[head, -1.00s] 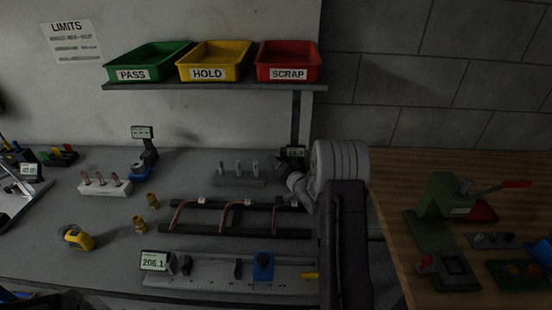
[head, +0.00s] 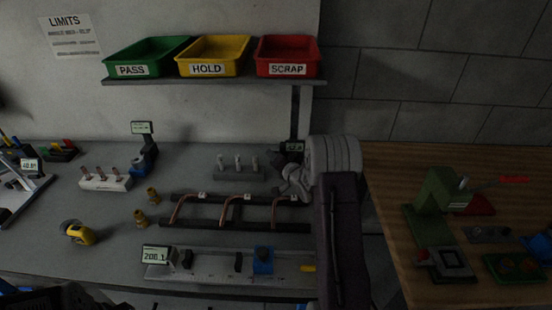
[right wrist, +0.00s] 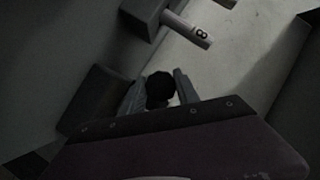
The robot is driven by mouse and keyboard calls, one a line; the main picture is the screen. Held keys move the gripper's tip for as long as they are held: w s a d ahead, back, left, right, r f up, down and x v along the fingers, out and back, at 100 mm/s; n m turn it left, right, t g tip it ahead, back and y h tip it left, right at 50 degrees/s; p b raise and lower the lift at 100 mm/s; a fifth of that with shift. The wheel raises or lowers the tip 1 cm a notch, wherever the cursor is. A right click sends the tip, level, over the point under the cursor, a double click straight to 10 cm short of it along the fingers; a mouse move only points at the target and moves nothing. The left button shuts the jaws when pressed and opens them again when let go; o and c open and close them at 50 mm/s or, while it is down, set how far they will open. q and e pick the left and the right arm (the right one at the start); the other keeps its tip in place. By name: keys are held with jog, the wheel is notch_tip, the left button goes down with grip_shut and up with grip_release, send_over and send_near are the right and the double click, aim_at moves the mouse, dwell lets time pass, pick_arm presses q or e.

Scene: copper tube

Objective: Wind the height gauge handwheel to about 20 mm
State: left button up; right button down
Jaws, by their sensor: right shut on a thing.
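The height gauge has a dark upright column (head: 295,115) below the bin shelf and a small dark display (head: 291,147), whose digits are too small to read. My right gripper (head: 288,187) is in front of its lower part and hides much of it. In the right wrist view, the fingers of my right gripper (right wrist: 160,90) are shut on a dark round knob, which I take to be the handwheel (right wrist: 159,88). Part of my left arm shows as a dark shape at the bottom left; its fingertips cannot be made out.
A rack with copper tubes (head: 232,212) stands just left of my right arm. A grey pin block (head: 239,173) is behind it. A measuring rail (head: 210,272) lies in front. Green (head: 145,58), yellow (head: 214,56) and red (head: 287,57) bins sit on the shelf above.

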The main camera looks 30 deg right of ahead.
jog(key=shift+r+n+g+h, duration=0.1)
jog(key=shift+n+g+h, duration=0.2)
jog(key=shift+n+g, duration=0.3)
jog(key=shift+a+n+g+h+b, duration=0.1)
jog(key=shift+n+g+h+b, duration=0.2)
jog(key=shift+n+g+h, duration=0.65)
jog(key=shift+n+p, duration=0.45)
jog(key=shift+n, duration=0.4)
jog(key=n+g+h+p, duration=0.1)
jog(key=p, duration=0.3)
jog(key=n+g+h+p, duration=0.1)
jog(key=n+h+p, duration=0.1)
jog(key=p, duration=0.2)
jog(key=shift+r+p, duration=0.3)
jog(key=shift+p, duration=0.1)
jog(key=shift+f, duration=0.25)
jog(key=shift+w+d+f, duration=0.1)
jog(key=shift+d, duration=0.1)
